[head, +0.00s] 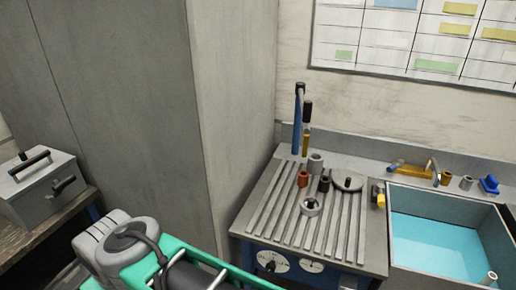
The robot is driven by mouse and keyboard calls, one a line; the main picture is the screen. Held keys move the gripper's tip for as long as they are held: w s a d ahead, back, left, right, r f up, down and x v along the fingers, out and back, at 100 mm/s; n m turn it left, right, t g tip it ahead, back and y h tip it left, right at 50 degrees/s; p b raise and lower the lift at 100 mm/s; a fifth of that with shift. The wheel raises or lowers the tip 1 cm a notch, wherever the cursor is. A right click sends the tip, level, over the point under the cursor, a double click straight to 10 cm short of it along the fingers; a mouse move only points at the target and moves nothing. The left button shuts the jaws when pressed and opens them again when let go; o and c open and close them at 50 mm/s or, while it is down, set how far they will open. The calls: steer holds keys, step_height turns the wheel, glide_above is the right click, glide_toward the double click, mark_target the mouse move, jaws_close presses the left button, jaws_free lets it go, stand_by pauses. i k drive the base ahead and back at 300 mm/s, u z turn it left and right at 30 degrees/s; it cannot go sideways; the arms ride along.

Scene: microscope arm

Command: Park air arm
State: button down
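A thin upright blue post (297,128) stands at the back left of the ribbed metal worktop, with a dark cap or joint at its top. It may be the air arm, but I cannot tell for certain. Just right of it is a slim piece with a black upper part (307,110) and a brass-yellow lower part. I cannot tell whether it is joined to the post. Green and grey links of my own arm show at the bottom left, in front of the worktop. My gripper's fingers are not in the picture.
Several small parts, including an orange-brown cup (303,179) and a round disc (347,182), stand on the worktop (262,222). A basin (445,228) of blue liquid adjoins on the right. A tall grey cabinet (235,110) borders the left. A grey metal box (38,190) sits far left.

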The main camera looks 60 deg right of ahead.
mark_target(305, 106)
steer(key=u, duration=0.3)
steer(key=k, duration=0.75)
steer(key=z, duration=1.2)
